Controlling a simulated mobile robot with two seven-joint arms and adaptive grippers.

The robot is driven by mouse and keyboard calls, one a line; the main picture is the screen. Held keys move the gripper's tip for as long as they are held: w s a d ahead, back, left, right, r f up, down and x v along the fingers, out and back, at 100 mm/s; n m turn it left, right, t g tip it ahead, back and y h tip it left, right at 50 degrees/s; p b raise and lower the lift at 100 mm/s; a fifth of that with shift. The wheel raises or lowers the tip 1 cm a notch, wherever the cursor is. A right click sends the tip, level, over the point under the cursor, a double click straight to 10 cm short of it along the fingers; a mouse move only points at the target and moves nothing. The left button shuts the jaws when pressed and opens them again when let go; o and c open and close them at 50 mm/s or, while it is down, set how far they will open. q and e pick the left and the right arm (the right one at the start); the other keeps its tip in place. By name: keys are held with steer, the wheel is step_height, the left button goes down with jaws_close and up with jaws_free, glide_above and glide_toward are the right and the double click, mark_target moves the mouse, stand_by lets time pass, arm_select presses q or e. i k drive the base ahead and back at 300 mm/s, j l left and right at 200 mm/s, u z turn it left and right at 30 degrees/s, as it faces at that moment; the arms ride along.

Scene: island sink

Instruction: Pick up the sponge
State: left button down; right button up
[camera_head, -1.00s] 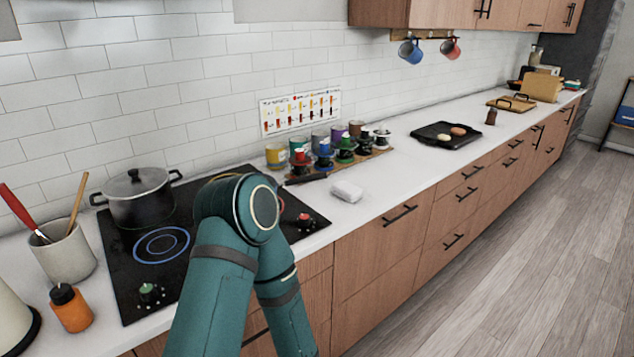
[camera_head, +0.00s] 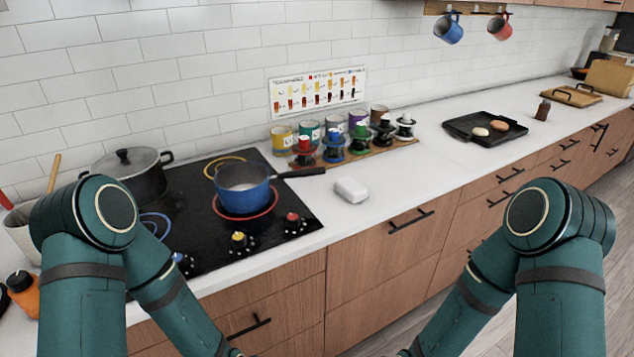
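A white block-shaped object (camera_head: 351,190), which looks like the sponge, lies on the white counter just right of the cooktop. Nothing touches it. My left arm comes in at the lower left and my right arm at the lower right. Both bend down out of the bottom of the picture, so neither gripper shows.
A lidded pot (camera_head: 133,178) stands behind left. Several coloured cups and stands (camera_head: 345,140) line the wall. A black tray (camera_head: 470,138) lies farther right. Counter around the sponge is clear.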

mark_target(354, 192)
steer(key=i+l+u, duration=0.15)
steer(key=l+u, duration=0.3)
steer(key=i+l+u, duration=0.1)
steer(key=l+u, duration=0.2)
steer(key=u, duration=0.15)
